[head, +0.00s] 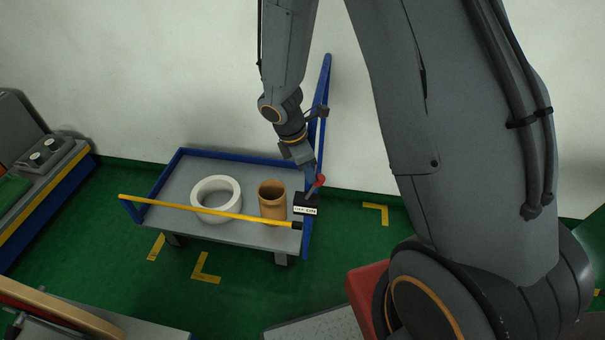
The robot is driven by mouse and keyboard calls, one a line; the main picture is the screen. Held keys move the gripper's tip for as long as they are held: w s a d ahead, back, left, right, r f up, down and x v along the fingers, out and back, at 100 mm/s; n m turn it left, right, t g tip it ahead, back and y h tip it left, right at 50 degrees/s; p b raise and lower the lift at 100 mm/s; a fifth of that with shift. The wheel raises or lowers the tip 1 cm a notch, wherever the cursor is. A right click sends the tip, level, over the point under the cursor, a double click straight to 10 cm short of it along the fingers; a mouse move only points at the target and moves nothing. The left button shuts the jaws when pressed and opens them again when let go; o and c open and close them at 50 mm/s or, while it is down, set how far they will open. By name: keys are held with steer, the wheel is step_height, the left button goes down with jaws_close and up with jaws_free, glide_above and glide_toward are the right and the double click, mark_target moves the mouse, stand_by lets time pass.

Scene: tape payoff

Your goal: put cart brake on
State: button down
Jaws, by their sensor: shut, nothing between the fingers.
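The cart (178,180) has a grey deck, a blue rim and a tall blue handle frame at its right end. A brake lever with a red knob (320,181) stands on a small black box with a white label (305,210) at the cart's right edge. The label is too small to read. My gripper (311,173) is shut and empty, pointing down just beside the red knob. I cannot tell whether its fingertips touch the knob. The gripper and handle partly hide the lever.
A white tape roll (207,188) and a brown cardboard core (271,190) are on the cart deck. A yellow bar (200,209) with a black end crosses the cart's front. Yellow corner marks (205,272) are on the green floor. A machine (40,160) stands at left.

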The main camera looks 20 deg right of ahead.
steer(key=shift+s+d, duration=0.4)
steer(key=shift+s, duration=0.05)
steer(key=s+v, duration=0.1)
steer(key=v, duration=1)
steer(key=shift+a+r, duration=0.25)
steer(key=shift+r, duration=0.05)
steer(key=s+d+m+y+b, duration=0.1)
steer(key=s+m, duration=0.3)
steer(key=m, duration=0.5)
steer(key=s+d+r+m+t+y+b, duration=0.1)
steer(key=s+d+m+y+b, duration=0.1)
steer(key=m, duration=0.7)
steer(key=shift+s+d+r, duration=0.25)
steer(key=shift+s+d, duration=0.4)
steer(key=shift+s, duration=0.5)
